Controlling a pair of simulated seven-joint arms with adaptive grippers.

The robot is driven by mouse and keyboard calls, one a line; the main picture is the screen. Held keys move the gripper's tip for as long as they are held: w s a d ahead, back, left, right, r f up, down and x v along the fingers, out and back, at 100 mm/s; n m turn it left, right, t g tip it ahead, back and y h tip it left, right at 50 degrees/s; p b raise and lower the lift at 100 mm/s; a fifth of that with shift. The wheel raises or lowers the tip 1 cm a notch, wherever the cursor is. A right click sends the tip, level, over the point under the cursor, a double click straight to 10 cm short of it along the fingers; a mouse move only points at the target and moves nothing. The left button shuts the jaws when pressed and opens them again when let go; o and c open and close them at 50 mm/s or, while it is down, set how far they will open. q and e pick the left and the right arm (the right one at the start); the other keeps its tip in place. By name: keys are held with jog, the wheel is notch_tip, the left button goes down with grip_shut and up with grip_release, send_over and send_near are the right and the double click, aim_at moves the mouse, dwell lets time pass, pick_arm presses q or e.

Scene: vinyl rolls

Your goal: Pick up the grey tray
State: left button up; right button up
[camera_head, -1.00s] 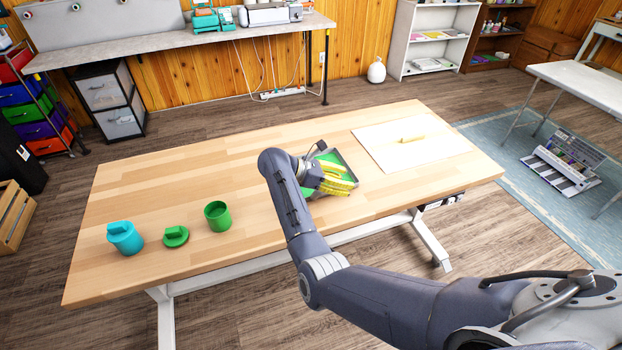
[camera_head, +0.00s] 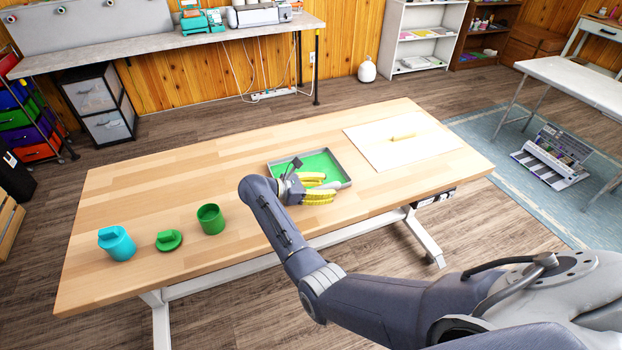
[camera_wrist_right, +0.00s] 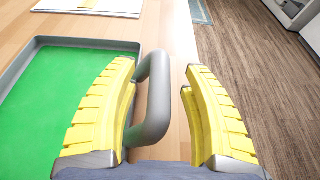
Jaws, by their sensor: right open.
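The grey tray (camera_head: 341,166) lies on the wooden table, with a green inner floor, and its near side is partly hidden by my right gripper. My right gripper (camera_head: 325,188) has yellow fingers and is open at the tray's near side. In the right wrist view the tray (camera_wrist_right: 85,43) is at the left, with a grey loop handle (camera_wrist_right: 155,112) on its side. The handle stands between the open fingers of my right gripper (camera_wrist_right: 163,68), closer to the left finger; contact cannot be told. My left gripper is not in view.
A white board (camera_head: 375,152) with a small wooden roller (camera_head: 403,137) lies right of the tray. A green cup (camera_head: 211,219), a green lid (camera_head: 169,240) and a teal lidded cup (camera_head: 117,243) stand at the left. The table's middle left is clear.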

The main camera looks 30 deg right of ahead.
jog(key=shift+c, duration=0.2)
grip_shut()
dwell(0.4)
